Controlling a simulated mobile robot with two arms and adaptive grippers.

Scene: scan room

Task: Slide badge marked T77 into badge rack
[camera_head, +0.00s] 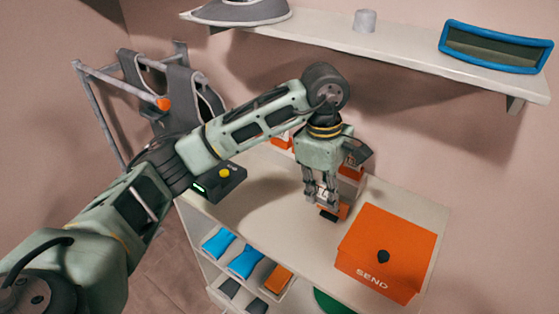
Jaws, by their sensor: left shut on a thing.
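My left gripper (321,193) points down over the cabinet top, left of the orange SEND box. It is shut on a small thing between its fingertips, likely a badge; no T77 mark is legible. A small orange and black object (331,212) shows right at the fingertips; I cannot tell whether it touches the held thing. More orange shows behind the gripper, mostly hidden by my arm. I cannot make out the badge rack for certain. My right gripper is not in view.
The orange SEND box (388,250) with a black knob stands at the right of the cabinet top (262,200). A dark device with a yellow button (222,181) sits at the left. A wall shelf (400,58) overhangs behind. Blue pouches (245,262) lie below.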

